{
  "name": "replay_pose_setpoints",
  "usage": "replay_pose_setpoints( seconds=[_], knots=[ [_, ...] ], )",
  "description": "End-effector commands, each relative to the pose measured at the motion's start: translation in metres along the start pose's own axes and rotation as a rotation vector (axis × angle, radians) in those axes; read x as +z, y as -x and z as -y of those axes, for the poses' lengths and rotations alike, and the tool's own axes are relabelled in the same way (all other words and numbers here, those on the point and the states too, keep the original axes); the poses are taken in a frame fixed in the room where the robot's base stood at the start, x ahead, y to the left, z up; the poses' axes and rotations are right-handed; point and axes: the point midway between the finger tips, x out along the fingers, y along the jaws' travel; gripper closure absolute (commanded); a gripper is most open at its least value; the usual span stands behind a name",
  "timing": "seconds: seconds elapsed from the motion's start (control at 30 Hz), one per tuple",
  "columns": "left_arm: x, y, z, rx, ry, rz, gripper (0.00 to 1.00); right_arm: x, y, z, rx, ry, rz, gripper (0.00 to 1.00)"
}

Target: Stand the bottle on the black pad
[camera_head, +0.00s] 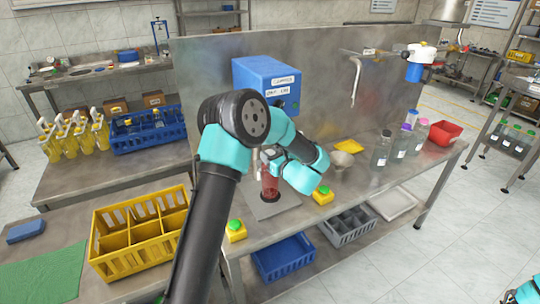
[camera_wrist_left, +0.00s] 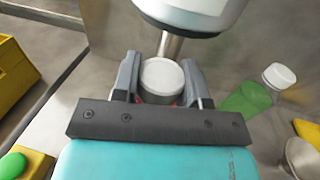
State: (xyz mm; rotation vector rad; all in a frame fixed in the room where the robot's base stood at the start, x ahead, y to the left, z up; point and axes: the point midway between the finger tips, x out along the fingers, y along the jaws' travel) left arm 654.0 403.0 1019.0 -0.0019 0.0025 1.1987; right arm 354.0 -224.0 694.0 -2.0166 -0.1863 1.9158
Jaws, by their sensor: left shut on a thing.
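A reddish see-through bottle (camera_head: 269,182) is upright under the blue cap feeder (camera_head: 262,82) in the head view. Its lower end is over the round black pad (camera_head: 271,197) on a grey plate; I cannot tell whether it touches the pad. My left gripper (camera_head: 267,160) is shut on the bottle near its top, partly hidden by my arm. In the left wrist view, a white round top (camera_wrist_left: 162,76) shows between the fingers of my left gripper (camera_wrist_left: 161,82), with a little red beneath. A metal rod (camera_wrist_left: 170,44) hangs just beyond it.
Yellow boxes with green buttons (camera_head: 236,231) (camera_head: 322,196) flank the plate. A bowl (camera_head: 342,160), several clear bottles (camera_head: 381,150) and a red bin (camera_head: 445,133) are farther right. A yellow crate (camera_head: 137,260) is left.

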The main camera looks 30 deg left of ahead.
Motion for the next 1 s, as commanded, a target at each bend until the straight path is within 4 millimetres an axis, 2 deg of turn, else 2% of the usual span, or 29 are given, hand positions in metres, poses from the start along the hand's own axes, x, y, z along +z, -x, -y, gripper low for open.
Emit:
replay_pose_setpoints(
  seconds=[0.1,0.13,0.37,0.7,0.87,1.0],
  knots=[
    [-0.002,0.000,0.000,0.000,0.000,0.001,1.00,0.000,0.000,0.000,0.000,0.000,0.000,0.57],
    [-0.002,0.000,0.000,0.000,-0.001,0.000,0.57,0.000,0.000,0.000,0.000,0.000,0.000,0.57],
    [-0.002,0.000,0.000,0.000,0.000,0.000,0.35,0.000,0.000,0.000,0.000,0.000,0.000,0.57],
    [0.001,0.000,0.000,0.000,0.001,0.000,0.34,0.000,0.000,0.000,0.000,0.000,0.000,0.57],
    [0.001,0.015,0.001,-0.002,-0.001,0.000,0.34,0.000,0.000,0.000,0.000,0.000,0.000,0.57],
    [0.000,0.036,0.001,-0.003,-0.002,0.000,0.34,0.000,0.000,0.000,0.000,0.000,0.000,0.57]
  ],
)
